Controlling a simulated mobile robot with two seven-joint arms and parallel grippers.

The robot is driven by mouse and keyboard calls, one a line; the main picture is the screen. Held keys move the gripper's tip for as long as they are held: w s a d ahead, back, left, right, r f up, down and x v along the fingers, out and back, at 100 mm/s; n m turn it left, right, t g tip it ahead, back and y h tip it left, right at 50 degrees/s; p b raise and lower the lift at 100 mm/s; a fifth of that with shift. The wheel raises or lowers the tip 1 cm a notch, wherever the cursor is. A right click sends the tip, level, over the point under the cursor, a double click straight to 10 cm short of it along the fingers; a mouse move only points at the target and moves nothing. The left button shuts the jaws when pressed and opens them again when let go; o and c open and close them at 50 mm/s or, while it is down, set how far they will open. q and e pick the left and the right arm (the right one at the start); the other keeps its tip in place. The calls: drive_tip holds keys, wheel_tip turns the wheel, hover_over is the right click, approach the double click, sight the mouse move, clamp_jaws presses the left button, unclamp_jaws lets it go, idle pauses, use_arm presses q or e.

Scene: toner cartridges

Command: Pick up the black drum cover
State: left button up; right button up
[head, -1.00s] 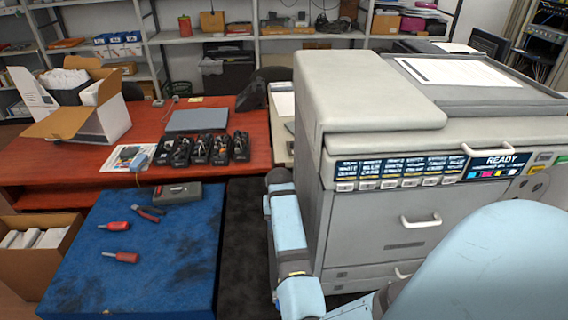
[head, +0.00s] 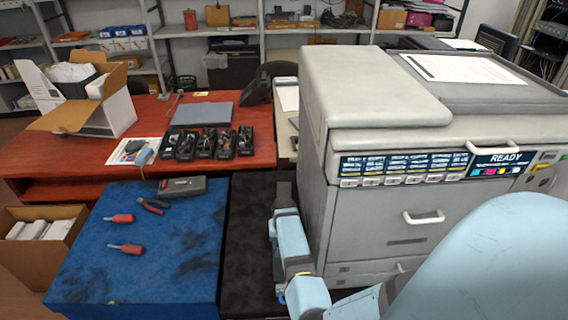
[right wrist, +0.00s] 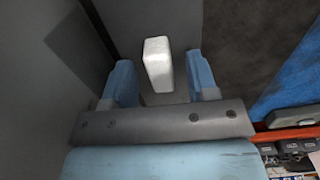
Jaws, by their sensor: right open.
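I cannot pick out the black drum cover for certain. Several black cartridge-like units (head: 207,144) stand in a row on the red desk in the head view, too small to tell apart. My right gripper (right wrist: 158,68) is open in the right wrist view, with its two light-blue fingers apart. A white block-shaped thing (right wrist: 157,63) shows between the fingers; I cannot tell whether they touch it. My left gripper is not in view.
The large grey printer (head: 400,215) stands close on the right. A blue-topped table (head: 150,250) holds two red-handled tools, pliers and a grey case (head: 182,187). The red desk (head: 60,155) carries an open carton (head: 105,112). A dark strip lies between table and printer.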

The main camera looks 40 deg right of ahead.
drive_tip(key=shift+f, duration=0.4)
clamp_jaws()
drive_tip(key=shift+r, duration=0.1)
